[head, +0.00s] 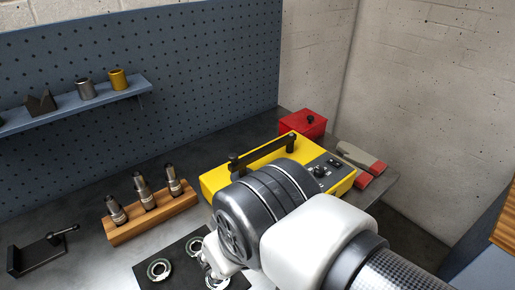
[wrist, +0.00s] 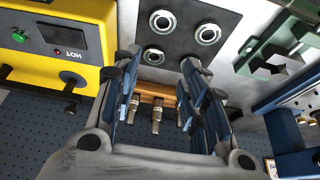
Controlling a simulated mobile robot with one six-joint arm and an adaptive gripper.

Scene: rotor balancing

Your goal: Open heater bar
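The yellow heater (head: 212,181) stands on the bench at the centre of the head view. Its black heater bar (head: 264,152) lies lengthwise across the top, resting between two upright black posts. In the wrist view the yellow heater (wrist: 92,14) is at the upper left, with a "HOT" display and a green button; a black knob-like part (wrist: 70,82) sticks out beside it. My gripper (wrist: 160,66) is open and empty, its blue-grey fingers apart, beside the heater and not touching the bar. In the head view my arm hides most of the gripper and the heater's near side.
A wooden rack (head: 150,222) with 3 metal tools stands left of the heater. A dark mat (head: 150,281) with metal rings lies in front. A red box (head: 303,122) and red-tipped grey gloves (head: 361,160) are behind and right. A shelf (head: 60,112) hangs on the pegboard.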

